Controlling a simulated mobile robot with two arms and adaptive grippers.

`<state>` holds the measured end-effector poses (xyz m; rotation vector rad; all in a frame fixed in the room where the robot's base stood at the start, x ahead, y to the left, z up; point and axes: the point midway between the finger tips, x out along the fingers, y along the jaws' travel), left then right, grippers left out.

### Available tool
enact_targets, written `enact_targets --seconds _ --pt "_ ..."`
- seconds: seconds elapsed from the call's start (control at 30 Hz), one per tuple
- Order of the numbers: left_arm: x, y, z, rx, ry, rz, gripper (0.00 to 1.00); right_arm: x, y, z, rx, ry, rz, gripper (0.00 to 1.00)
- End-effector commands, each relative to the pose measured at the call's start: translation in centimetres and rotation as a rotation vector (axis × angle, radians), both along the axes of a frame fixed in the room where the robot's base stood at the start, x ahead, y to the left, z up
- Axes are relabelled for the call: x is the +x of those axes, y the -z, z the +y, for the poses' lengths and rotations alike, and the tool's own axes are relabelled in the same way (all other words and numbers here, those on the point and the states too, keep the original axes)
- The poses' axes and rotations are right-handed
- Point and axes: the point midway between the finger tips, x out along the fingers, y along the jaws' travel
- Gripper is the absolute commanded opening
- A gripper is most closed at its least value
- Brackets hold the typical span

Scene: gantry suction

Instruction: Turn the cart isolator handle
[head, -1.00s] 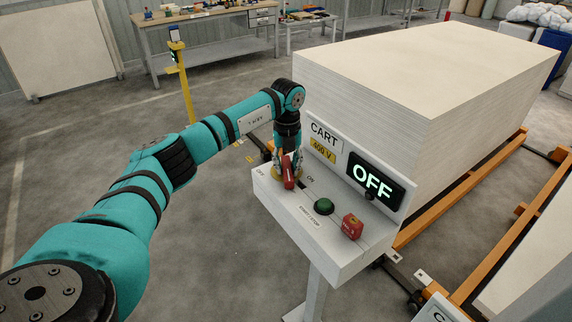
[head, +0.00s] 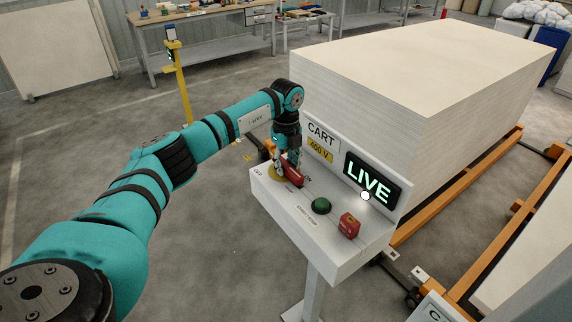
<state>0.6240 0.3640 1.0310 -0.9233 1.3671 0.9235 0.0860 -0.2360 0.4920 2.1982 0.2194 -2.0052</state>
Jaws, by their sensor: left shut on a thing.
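The cart isolator handle (head: 293,174) is a red bar on a yellow round base (head: 275,173), at the left end of a white pedestal panel (head: 333,245). It points toward the ON mark. My left gripper (head: 287,166) comes down on the handle from above and is shut on it; its fingertips partly hide the handle. The display (head: 371,181) on the panel's back plate reads LIVE in green, with a white lamp (head: 365,196) lit below it. My right gripper is not in view.
A green button (head: 321,206) and a red block (head: 349,225) sit on the panel right of the handle. Behind stands a large stack of pale sheets (head: 400,75) beside orange rails (head: 455,207). A yellow post (head: 180,85) stands at back left. Floor left is clear.

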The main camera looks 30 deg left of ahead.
Motion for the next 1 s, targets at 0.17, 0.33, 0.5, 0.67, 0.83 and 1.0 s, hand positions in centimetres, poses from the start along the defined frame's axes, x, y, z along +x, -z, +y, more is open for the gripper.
enact_targets --seconds 0.17,0.33,0.5,0.67,0.83,1.0 --pt "0.2 -0.2 0.1 0.001 -0.009 -0.007 0.00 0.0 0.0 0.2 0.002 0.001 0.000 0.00" --pt "0.2 -0.2 0.1 0.001 -0.010 -0.007 0.27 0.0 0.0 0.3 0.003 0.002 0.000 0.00" --pt "0.1 -0.2 0.1 0.000 -0.008 -0.004 0.48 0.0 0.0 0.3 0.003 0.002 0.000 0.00" --pt "0.1 -0.1 0.1 0.000 -0.006 -0.002 0.48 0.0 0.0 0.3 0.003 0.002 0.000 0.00" --pt "0.1 -0.5 0.1 0.000 -0.005 -0.003 0.48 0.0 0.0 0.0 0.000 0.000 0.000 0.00" --pt "0.1 -3.1 0.1 0.001 -0.006 -0.006 0.48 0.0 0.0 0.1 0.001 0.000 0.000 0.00"
